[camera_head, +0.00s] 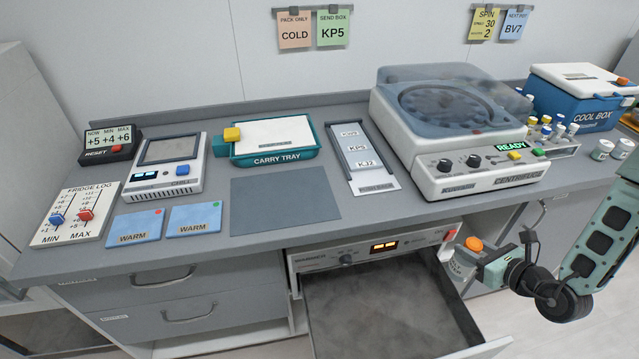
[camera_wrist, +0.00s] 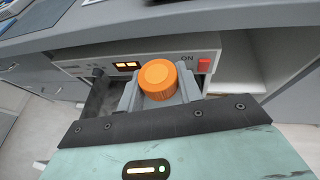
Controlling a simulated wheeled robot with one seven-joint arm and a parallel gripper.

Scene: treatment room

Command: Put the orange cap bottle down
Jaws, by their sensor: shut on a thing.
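The orange cap bottle (camera_head: 473,244) is held in my gripper (camera_head: 466,256), to the right of the open drawer. The wrist view shows the orange cap (camera_wrist: 158,80) from above, between the two grey fingers of my gripper (camera_wrist: 158,92). The bottle's body is mostly hidden by the gripper. The bottle looks upright, above and beside the right side of the open warmer drawer (camera_head: 385,318). The drawer appears empty.
The warmer's front panel (camera_head: 380,248) has a lit display and a red switch. On the counter are a bare grey mat (camera_head: 285,199), a carry tray (camera_head: 275,156), a chill unit (camera_head: 167,190), a centrifuge (camera_head: 445,175) and a cool box (camera_head: 570,110). Small vials crowd the right.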

